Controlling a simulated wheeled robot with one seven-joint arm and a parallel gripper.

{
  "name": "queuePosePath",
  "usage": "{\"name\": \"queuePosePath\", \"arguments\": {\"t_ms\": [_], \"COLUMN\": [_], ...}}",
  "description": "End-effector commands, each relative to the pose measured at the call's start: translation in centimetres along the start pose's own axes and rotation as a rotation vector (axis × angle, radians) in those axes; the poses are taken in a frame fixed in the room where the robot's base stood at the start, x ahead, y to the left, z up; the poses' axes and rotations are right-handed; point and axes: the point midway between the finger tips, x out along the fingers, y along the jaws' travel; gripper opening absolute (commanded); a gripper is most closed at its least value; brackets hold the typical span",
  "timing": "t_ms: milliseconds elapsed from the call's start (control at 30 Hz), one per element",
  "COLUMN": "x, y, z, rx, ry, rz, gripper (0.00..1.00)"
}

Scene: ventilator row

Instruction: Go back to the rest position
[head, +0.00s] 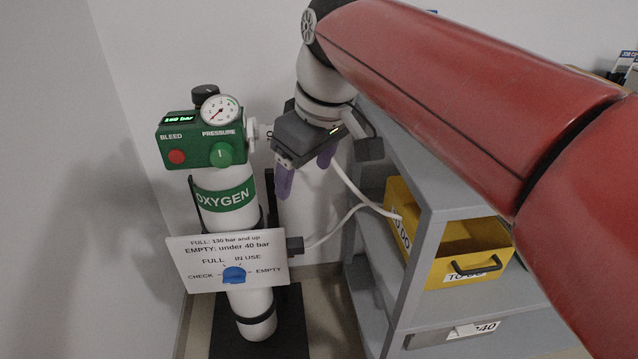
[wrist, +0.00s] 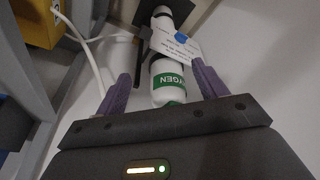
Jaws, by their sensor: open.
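My gripper (head: 305,178) is open and empty, with two purple fingers, just right of the oxygen cylinder's green regulator in the head view. In the wrist view my gripper (wrist: 160,92) has its fingers apart, with the white oxygen cylinder (wrist: 167,80) seen beyond and between them. The cylinder (head: 225,197) stands upright with a green OXYGEN band. Its regulator (head: 200,142) carries a red bleed button (head: 177,157), a green pressure knob (head: 221,154), a round gauge (head: 220,110) and a lit display. A white sign (head: 228,262) with a blue dial (head: 234,275) hangs on the cylinder.
A grey shelf (head: 425,225) with a yellow bin (head: 470,245) stands to the right, close to my arm. White hoses (head: 350,185) run between the wall side and the shelf. White walls close in behind and left.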

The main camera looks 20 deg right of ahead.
Motion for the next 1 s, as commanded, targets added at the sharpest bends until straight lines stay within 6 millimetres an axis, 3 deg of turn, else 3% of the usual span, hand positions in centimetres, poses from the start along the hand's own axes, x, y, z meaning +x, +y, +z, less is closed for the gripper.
{"name": "queuePosePath", "arguments": {"t_ms": [667,767,1000], "x": [0.6,1.4,6.3], "y": [-0.2,-0.6,-2.7], "z": [0.9,2.3,9.1], "rx": [0.034,0.081,0.342], "ry": [0.011,0.025,0.109], "rz": [0.008,0.02,0.102], "gripper": [0.71,0.71,0.71]}}
